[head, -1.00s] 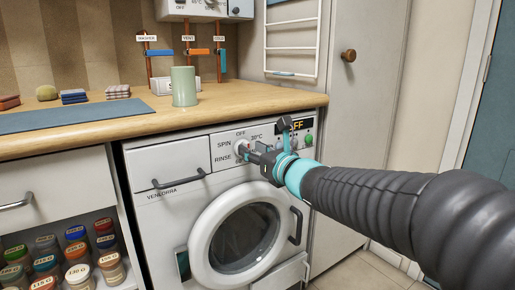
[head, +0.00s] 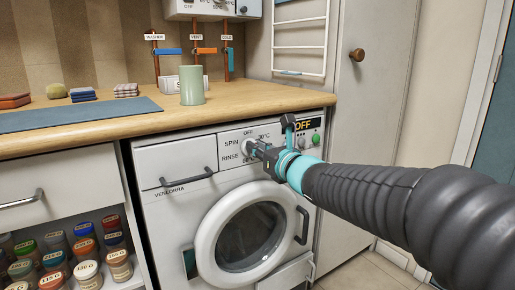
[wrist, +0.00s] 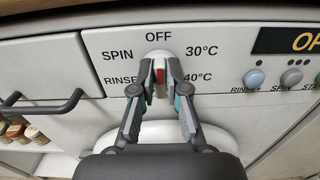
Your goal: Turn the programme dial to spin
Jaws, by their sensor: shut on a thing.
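The programme dial (wrist: 158,58) is a pale round knob with a red mark on its grip. It sits on the washing machine's white panel, amid the labels OFF above, SPIN upper left, RINSE lower left, 30°C and 40°C at right. In the wrist view its red mark stands upright below OFF. My gripper (wrist: 158,74) is shut on the dial's grip, one finger on each side. In the head view my gripper (head: 255,149) reaches in from the right and hides part of the dial. The display (head: 303,125) reads OFF.
Push buttons (wrist: 255,77) lie right of the dial. The drawer handle (wrist: 42,104) sticks out at left. The round door (head: 250,232) is below. A worktop (head: 240,110) with a green cup (head: 192,86) is above. Spice jars (head: 88,274) stand at lower left.

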